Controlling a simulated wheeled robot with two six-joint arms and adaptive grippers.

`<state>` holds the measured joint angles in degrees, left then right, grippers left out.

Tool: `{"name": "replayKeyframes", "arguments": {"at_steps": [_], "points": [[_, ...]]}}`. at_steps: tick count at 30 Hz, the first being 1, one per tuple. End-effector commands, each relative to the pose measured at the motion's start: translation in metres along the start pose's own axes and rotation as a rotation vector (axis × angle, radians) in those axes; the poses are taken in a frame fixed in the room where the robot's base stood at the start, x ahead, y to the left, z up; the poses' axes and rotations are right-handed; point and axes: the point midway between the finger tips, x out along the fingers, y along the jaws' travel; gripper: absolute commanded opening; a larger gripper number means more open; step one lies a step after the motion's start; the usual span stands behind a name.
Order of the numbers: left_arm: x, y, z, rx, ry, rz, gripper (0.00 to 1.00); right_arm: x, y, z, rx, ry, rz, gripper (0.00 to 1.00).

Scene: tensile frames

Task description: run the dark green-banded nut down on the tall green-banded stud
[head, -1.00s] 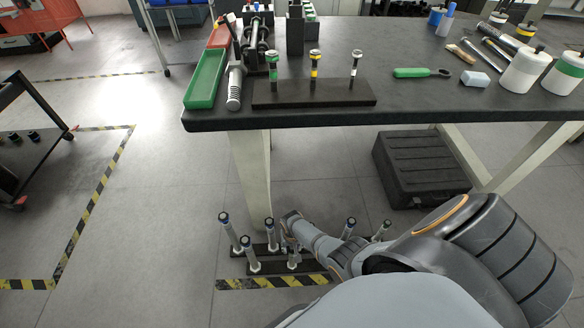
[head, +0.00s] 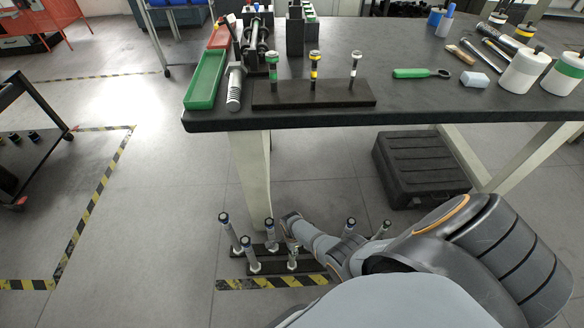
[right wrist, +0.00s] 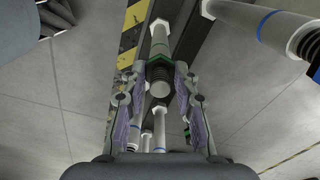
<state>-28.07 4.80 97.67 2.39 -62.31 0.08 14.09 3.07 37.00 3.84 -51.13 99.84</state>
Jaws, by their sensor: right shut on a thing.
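In the right wrist view the tall green-banded stud (right wrist: 160,40) rises from its base towards the camera. The dark green-banded nut (right wrist: 158,61) is around it. My right gripper (right wrist: 160,70) is shut on the nut, one finger on each side. In the head view my right arm reaches down to the floor beside the table, and its gripper is too small and covered to make out clearly. My left gripper is in neither view now.
Other blue-banded studs (head: 226,228) stand upright close around on dark floor bases; one thick stud (right wrist: 265,22) is at upper right in the wrist view. The table (head: 420,112) and its leg (head: 256,170) are just behind. A black case (head: 425,170) lies to the right.

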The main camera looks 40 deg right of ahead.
Motion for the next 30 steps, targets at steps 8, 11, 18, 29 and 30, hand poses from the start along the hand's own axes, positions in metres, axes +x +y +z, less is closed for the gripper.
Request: {"name": "replayKeyframes", "arguments": {"at_steps": [8,11,18,29,30], "points": [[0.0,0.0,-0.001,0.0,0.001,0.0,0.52,0.001,0.0,0.0,0.27,0.0,0.0,0.54],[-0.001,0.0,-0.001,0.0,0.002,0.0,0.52,0.001,0.0,0.0,0.269,0.0,0.0,0.56],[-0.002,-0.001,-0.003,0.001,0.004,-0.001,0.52,0.0,0.0,0.0,0.268,0.0,0.0,0.56],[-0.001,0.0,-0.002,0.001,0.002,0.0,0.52,-0.04,0.0,0.0,0.267,-0.001,-0.004,0.56],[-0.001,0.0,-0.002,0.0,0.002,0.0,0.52,-0.048,-0.001,0.0,0.267,-0.001,-0.004,0.56]]}}
